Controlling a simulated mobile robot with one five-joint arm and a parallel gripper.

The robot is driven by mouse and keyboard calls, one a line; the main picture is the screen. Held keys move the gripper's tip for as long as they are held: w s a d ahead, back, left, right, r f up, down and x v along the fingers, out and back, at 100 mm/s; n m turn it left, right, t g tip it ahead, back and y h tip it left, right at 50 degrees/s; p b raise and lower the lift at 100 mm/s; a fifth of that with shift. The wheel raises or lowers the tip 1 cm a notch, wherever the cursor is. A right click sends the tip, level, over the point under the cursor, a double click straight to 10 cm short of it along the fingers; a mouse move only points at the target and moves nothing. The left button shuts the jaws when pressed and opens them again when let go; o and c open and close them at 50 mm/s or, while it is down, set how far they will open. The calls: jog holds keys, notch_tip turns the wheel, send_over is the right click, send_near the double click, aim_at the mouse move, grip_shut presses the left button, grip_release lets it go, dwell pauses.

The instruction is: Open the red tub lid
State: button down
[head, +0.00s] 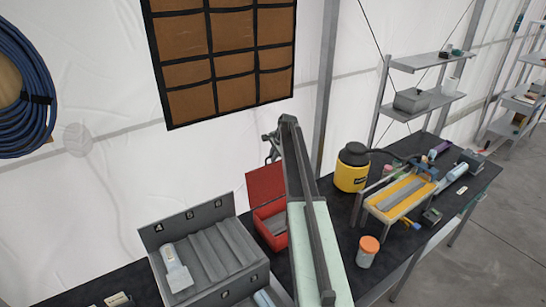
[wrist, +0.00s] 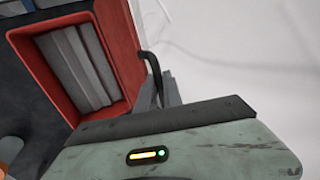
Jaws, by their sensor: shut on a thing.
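The red tub (head: 272,222) stands on the dark bench, left of my arm. Its red lid (head: 265,184) stands raised at the back, so the inside shows. In the wrist view the tub (wrist: 62,20) is open at the left, with grey ribbed contents, and the lid (wrist: 122,45) rises along its right side. My gripper (head: 270,143) is at the lid's top edge. In the wrist view my gripper (wrist: 165,90) is shut on a dark bent handle (wrist: 150,63) by the lid. My arm hides the tub's right part in the head view.
A grey slotted rack (head: 168,235) stands left of the tub. A yellow-and-black canister (head: 351,170), an orange-capped jar (head: 367,252) and a yellow tool tray (head: 400,197) are on the right. The white tent wall (head: 100,185) is close behind.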

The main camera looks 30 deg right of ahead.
jog(key=shift+w+d, duration=0.15)
jog(key=shift+d, duration=0.1)
jog(key=c, duration=1.5)
grip_release()
jog(key=shift+s+a+r+p, duration=0.1)
jog(key=shift+s+r+p, duration=0.15)
jog(key=shift+r+p, duration=0.25)
jog(key=s, duration=1.2)
